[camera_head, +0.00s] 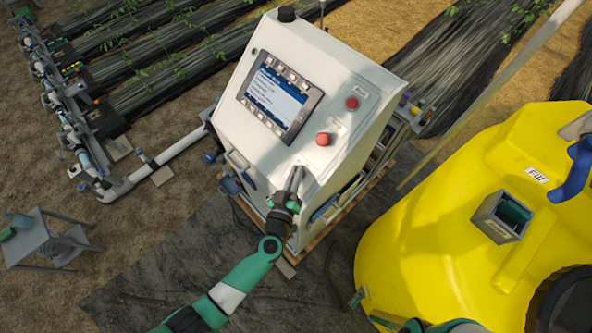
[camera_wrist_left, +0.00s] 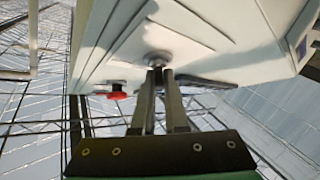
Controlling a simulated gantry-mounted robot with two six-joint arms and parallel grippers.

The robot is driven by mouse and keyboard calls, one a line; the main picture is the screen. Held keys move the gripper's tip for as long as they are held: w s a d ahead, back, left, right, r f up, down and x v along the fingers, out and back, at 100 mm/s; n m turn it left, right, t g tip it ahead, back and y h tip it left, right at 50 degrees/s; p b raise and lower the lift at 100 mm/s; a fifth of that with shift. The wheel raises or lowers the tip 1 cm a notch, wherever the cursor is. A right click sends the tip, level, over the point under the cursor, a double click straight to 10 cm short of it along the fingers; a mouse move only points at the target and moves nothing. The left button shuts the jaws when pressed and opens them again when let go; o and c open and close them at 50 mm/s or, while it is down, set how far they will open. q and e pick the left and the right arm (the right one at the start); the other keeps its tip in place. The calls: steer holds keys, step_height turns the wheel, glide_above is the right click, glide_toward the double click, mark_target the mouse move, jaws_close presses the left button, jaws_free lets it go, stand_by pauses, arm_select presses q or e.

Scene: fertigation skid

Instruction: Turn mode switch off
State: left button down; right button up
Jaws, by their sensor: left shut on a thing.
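The white control cabinet (camera_head: 240,125) stands in the middle of the head view with a tilted front panel. My left gripper (camera_head: 297,170) reaches up from below to the lower right of this panel. It is shut on the mode switch, which the fingers mostly hide in the head view. In the left wrist view, the fingertips of the left gripper (camera_wrist_left: 160,74) close around the dark switch handle just below its round grey base (camera_wrist_left: 158,57). The handle's exact angle cannot be told. My right gripper is not in view.
Two red buttons sit on the panel, one (camera_head: 323,139) close above the gripper and one (camera_head: 352,103) higher up. A lit screen (camera_head: 279,97) is to the left. A yellow tank (camera_head: 430,240) stands at right, pipes (camera_head: 170,155) at left.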

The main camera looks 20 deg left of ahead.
arm_select(q)
steer(key=shift+n, duration=0.4)
steer(key=c, duration=0.9)
jaws_free()
steer(key=shift+c, duration=0.2)
steer(key=s+d+r, duration=0.1)
steer(key=s+d, duration=0.1)
steer(key=s, duration=0.9)
steer(key=shift+d+r, duration=0.15)
steer(key=shift+r, duration=0.2)
